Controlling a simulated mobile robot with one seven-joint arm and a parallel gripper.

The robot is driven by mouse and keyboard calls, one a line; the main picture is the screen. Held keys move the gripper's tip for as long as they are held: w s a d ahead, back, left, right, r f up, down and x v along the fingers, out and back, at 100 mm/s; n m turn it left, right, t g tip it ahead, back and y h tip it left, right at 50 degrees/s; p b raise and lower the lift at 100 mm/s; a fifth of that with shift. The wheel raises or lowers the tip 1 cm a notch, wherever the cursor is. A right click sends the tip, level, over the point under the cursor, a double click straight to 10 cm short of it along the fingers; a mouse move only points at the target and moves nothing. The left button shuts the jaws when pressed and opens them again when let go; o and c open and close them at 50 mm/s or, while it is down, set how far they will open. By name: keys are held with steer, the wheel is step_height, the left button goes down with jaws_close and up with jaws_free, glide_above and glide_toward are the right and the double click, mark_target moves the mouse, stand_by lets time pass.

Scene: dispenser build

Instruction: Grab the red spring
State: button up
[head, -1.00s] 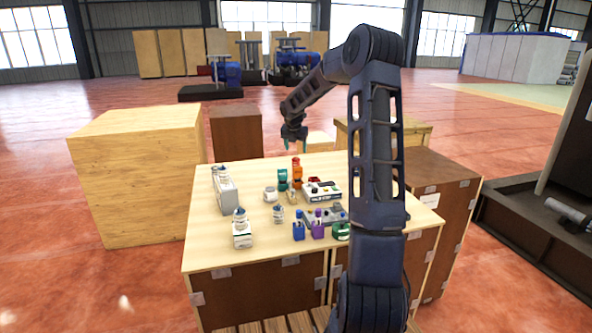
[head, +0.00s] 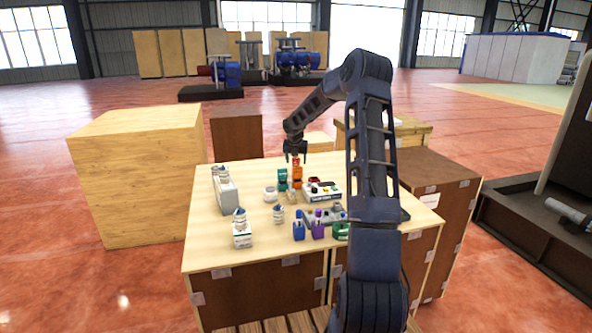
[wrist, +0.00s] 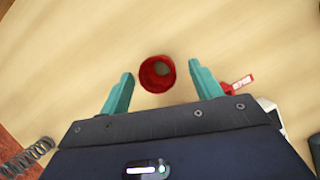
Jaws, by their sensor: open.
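A round red hollow thing (wrist: 157,74) lies on the pale wooden tabletop in the wrist view. It may be the red spring seen end on, but its coils are not clear. My gripper (head: 295,157) is open and points down over the far part of the table in the head view. In the wrist view its two teal fingers stand to either side of the red thing, with a gap on each side. I cannot tell the height left above it. In the head view I cannot make out the red spring for certain.
A grey spring (wrist: 25,157) lies at lower left in the wrist view. A red piece with a white label (wrist: 240,84) sits just beyond the right finger. Several small parts and a grey box (head: 226,193) crowd the table (head: 215,252); its front left is bare.

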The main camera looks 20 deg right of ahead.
steer(key=x, duration=0.4)
steer(key=shift+w+f, duration=0.15)
steer(key=shift+f, duration=0.05)
steer(key=shift+c, duration=0.2)
steer(key=c, duration=1.1)
steer(key=shift+o, duration=0.2)
